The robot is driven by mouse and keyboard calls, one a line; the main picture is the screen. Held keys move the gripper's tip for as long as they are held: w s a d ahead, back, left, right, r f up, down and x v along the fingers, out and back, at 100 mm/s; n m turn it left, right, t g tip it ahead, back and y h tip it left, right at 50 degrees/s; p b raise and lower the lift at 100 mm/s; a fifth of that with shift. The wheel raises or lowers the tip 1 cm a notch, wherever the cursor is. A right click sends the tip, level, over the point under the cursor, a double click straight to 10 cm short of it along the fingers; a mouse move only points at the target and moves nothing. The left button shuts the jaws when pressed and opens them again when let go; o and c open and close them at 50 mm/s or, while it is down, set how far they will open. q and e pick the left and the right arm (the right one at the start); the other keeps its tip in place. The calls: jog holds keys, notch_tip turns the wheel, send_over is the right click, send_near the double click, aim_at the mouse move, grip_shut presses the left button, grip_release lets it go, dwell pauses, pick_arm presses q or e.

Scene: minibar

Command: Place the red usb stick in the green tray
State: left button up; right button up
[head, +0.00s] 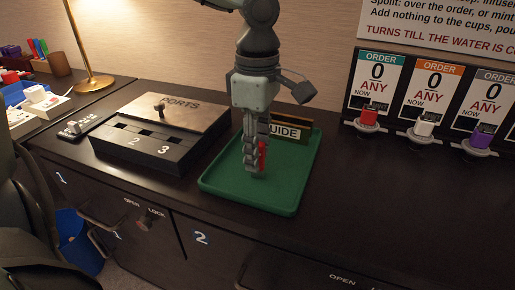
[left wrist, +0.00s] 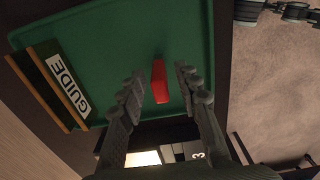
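The green tray (head: 225,185) lies on the dark counter and fills much of the left wrist view (left wrist: 110,30). My left gripper (head: 256,168) points down over the tray. In the left wrist view its fingers (left wrist: 161,85) stand apart. The red usb stick (left wrist: 158,82) is between them, over the tray, with a gap on each side. In the head view the stick (head: 262,155) is partly hidden behind the fingers. I cannot tell whether it touches the tray floor. My right gripper is not in view.
A GUIDE block (head: 290,132) sits at the tray's back edge. A PORTS box (head: 160,130) with numbered slots stands left of the tray. Order panels (head: 374,85) with coloured sticks below stand at the right. The counter right of the tray is clear.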

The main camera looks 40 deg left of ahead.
pick_arm(q)
jog(key=shift+r, duration=0.1)
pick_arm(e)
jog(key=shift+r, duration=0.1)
pick_arm(q)
notch_tip(320, 180, up, 2)
jog(key=shift+w+p, duration=0.1)
jog(key=shift+p, duration=0.2)
notch_tip(320, 180, up, 9)
jog(key=shift+r, duration=0.55)
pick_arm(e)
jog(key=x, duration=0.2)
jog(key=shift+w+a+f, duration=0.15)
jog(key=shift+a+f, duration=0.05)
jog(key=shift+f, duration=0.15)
